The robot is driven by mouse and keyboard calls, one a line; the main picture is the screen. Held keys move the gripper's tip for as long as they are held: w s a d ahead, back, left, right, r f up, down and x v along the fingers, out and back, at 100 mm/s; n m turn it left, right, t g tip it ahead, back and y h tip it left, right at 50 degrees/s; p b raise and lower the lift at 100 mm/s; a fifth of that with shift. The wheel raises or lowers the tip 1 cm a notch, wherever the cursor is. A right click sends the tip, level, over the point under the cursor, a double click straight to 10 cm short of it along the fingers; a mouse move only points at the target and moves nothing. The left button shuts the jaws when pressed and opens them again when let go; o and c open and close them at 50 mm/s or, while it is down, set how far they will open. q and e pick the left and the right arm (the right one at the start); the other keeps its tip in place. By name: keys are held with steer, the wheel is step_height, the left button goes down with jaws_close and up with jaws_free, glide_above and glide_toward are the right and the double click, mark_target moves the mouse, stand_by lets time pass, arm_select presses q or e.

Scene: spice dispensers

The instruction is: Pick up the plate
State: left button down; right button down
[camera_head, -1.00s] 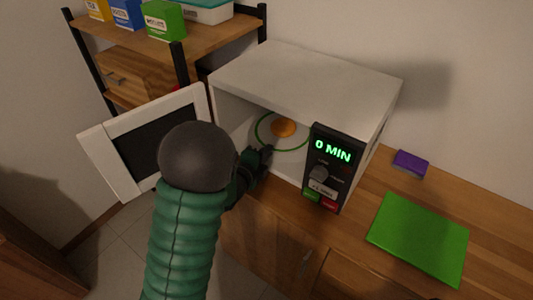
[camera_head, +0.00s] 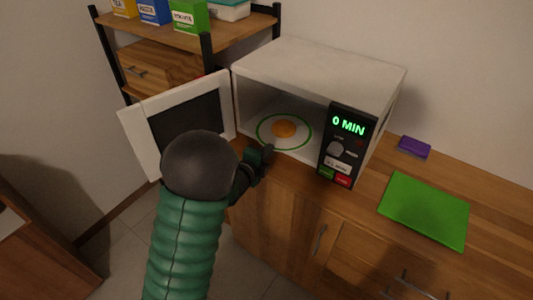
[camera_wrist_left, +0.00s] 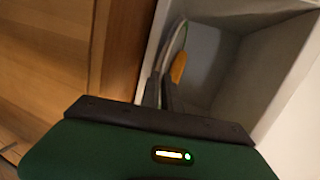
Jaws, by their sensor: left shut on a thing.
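The plate (camera_head: 264,134) is white with a green ring and has an orange-brown round item (camera_head: 284,128) on it. It is inside the open microwave (camera_head: 318,68), near the front opening. My left gripper (camera_head: 266,153) is at the plate's near edge and is shut on it. In the left wrist view, the fingers (camera_wrist_left: 160,93) meet the plate's rim (camera_wrist_left: 174,45), which shows nearly edge-on, and the orange item (camera_wrist_left: 179,67) sits beyond them. I cannot tell whether the plate is lifted off the microwave floor. My right gripper is not in view.
The microwave door (camera_head: 180,122) stands open at the left, close to my left arm. The control panel (camera_head: 346,145) reads 0 MIN. A green board (camera_head: 425,208) and a purple block (camera_head: 414,147) lie on the wooden counter (camera_head: 365,208). A shelf (camera_head: 190,43) holds several boxes.

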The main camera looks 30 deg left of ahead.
arm_select(q)
steer(key=shift+s+f, duration=0.15)
steer(key=c, duration=1.5)
jaws_free()
